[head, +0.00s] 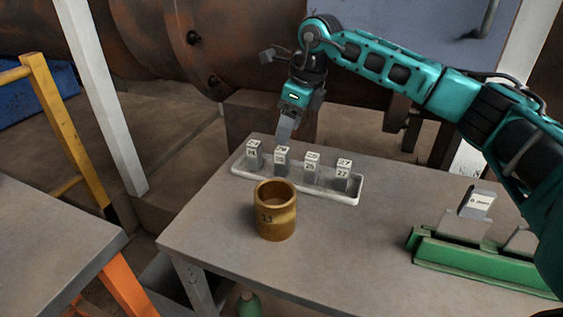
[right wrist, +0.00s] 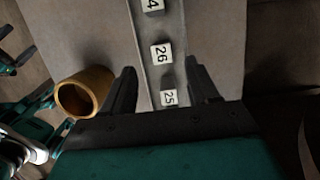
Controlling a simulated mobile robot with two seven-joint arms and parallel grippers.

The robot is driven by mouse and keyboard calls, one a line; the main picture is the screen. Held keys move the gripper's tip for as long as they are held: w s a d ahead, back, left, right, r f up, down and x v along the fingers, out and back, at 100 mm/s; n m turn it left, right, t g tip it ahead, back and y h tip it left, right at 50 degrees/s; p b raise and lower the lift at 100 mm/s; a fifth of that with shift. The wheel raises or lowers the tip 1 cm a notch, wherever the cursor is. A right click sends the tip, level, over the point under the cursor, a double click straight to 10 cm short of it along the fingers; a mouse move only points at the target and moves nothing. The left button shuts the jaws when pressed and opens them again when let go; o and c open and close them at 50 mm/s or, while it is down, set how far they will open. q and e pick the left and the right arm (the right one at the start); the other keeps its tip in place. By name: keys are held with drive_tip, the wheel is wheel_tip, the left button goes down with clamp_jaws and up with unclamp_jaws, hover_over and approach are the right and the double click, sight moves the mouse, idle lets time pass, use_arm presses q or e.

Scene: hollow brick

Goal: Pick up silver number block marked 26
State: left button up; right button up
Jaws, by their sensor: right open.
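The silver block marked 26 (head: 281,158) stands upright in a pale tray (head: 240,172) on the table, second from the left in a row of silver number blocks. My right gripper (head: 284,134) points down just above and behind it, apart from it. In the right wrist view, the 26 block (right wrist: 161,54) lies just beyond the fingertips of my open, empty right gripper (right wrist: 160,74). The block marked 25 (right wrist: 169,97) shows between the fingers there, and the block marked 24 (right wrist: 153,6) is at the top edge.
A brass-coloured hollow cup (head: 275,212) stands in front of the tray. A green holder (head: 470,258) with grey plates is at the right of the table (head: 340,235). Neighbouring blocks stand close on both sides of 26. The table between cup and holder is clear.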

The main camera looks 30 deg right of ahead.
sight(283, 149)
drive_tip(key=shift+x, duration=3.05)
drive_tip(key=shift+d, duration=0.2)
drive_tip(key=shift+c, duration=0.3)
clamp_jaws()
